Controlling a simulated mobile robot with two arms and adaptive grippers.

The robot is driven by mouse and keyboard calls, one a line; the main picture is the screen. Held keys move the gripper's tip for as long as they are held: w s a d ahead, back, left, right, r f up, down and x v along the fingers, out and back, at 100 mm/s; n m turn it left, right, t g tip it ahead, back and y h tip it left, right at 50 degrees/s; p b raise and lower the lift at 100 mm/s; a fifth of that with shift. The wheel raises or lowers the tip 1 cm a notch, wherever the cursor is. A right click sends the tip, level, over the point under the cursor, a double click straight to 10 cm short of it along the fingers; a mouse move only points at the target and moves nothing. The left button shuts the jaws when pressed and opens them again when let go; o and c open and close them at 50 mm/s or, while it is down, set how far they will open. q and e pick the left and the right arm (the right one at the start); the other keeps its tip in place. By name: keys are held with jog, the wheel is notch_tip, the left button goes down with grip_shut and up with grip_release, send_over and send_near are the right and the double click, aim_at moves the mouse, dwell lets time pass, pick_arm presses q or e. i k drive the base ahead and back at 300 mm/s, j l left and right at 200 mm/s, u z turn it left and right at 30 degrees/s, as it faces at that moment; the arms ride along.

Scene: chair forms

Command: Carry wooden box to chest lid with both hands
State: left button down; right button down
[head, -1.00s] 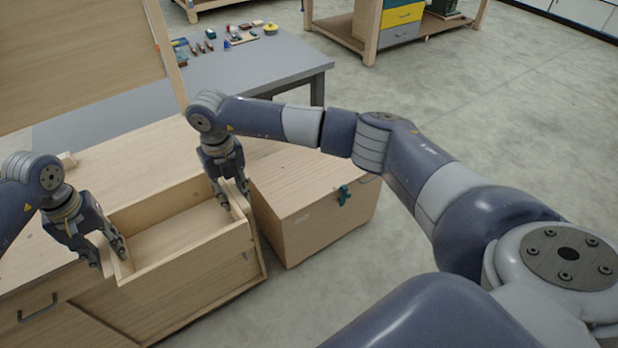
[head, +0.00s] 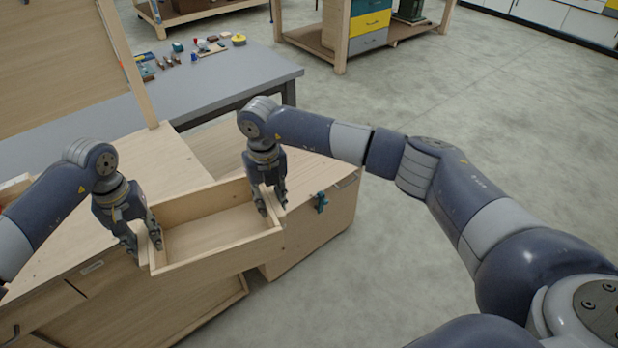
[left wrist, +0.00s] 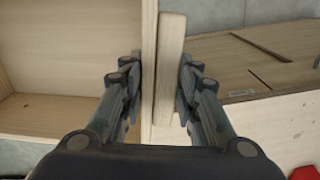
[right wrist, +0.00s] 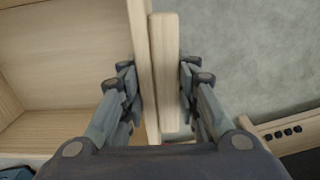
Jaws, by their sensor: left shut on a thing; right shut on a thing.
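The wooden box (head: 215,262) is an open, empty, shallow tray of pale wood, held level between my two grippers in the head view. My left gripper (head: 142,252) is shut on its left end wall; the left wrist view shows the fingers on both sides of the wall and handle strip (left wrist: 170,75). My right gripper (head: 270,207) is shut on its right end wall, also seen in the right wrist view (right wrist: 160,85). The wooden chest (head: 312,228) stands on the floor at right, its lid (head: 308,176) closed. The box's right end overlaps the lid's left part in view; its height above it is unclear.
A wooden workbench (head: 60,240) lies under and left of the box. A teal clasp (head: 321,202) sits on the chest's front. A grey table (head: 215,88) with small items stands behind. Open concrete floor (head: 420,290) lies to the right.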

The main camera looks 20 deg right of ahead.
aim_at(292, 176)
jog(key=z, duration=1.1)
jog(key=i+l+z, duration=0.1)
jog(key=i+z, duration=0.4)
jog(key=i, duration=1.2)
jog(key=i+l+u, duration=0.1)
jog(key=i+u, duration=0.4)
jog(key=i, duration=0.15)
jog(key=u, duration=1.6)
